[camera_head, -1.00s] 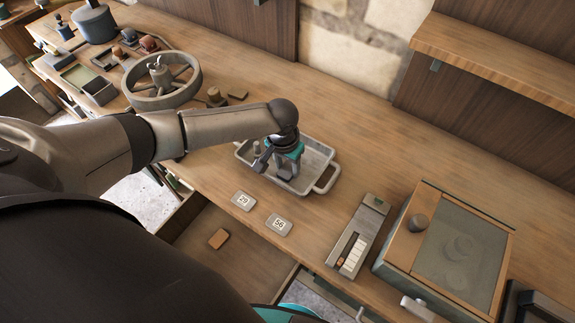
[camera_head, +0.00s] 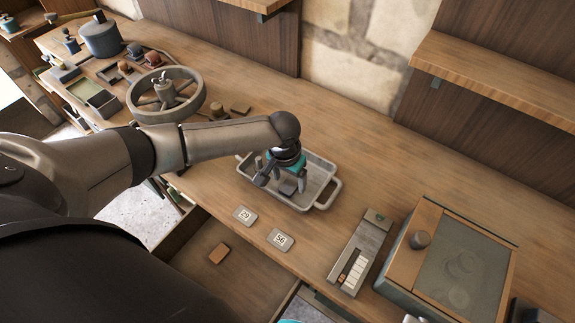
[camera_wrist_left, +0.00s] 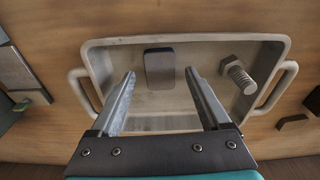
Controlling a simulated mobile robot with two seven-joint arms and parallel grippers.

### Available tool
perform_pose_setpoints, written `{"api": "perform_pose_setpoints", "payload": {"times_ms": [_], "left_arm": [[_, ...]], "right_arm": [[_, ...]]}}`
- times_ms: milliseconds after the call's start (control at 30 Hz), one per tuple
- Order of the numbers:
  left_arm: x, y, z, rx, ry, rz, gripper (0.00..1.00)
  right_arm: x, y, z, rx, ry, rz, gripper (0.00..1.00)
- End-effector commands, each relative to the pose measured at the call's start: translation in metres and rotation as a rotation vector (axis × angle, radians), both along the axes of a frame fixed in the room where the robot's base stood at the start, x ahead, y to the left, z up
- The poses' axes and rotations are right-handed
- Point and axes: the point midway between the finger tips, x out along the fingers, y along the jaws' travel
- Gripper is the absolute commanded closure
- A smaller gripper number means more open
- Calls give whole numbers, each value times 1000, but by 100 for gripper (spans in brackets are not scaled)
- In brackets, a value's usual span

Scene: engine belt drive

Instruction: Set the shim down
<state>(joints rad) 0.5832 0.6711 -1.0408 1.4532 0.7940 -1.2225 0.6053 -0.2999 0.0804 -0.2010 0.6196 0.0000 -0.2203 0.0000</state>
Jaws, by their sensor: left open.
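The shim, a small dark grey rectangular plate (camera_wrist_left: 159,68), lies flat on the floor of a pale metal tray (camera_wrist_left: 134,122) with two handles. In the head view the shim (camera_head: 288,187) shows small and dark under the hand, and the tray (camera_head: 325,174) stands on the bench. My left gripper (camera_head: 282,184) is over the tray with its fingers spread. In the wrist view the open left gripper (camera_wrist_left: 160,74) has a finger on each side of the shim, with gaps visible on both sides. My right gripper is not in view.
A bolt (camera_wrist_left: 238,75) lies in the tray beside the right finger. Number plates 29 (camera_head: 244,215) and 56 (camera_head: 280,240) lie in front of the tray. A spoked wheel (camera_head: 166,95) stands left, a lidded box (camera_head: 455,262) right. An open drawer (camera_head: 205,270) is below the bench edge.

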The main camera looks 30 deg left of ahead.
Motion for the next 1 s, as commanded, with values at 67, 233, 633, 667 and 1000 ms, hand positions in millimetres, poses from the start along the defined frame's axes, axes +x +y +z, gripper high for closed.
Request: {"api": "perform_pose_setpoints", "payload": {"times_ms": [67,233,633,667,1000], "left_arm": [[-1,0,14,-1,-2,-1,20],[-5,1,48,0,-2,-1,20],[-12,2,106,1,-1,0,20],[-13,2,107,1,-1,-1,20],[-13,1,110,0,0,0,20]], "right_arm": [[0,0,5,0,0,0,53],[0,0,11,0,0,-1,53],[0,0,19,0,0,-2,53],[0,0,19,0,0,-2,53],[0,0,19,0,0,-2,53]]}}
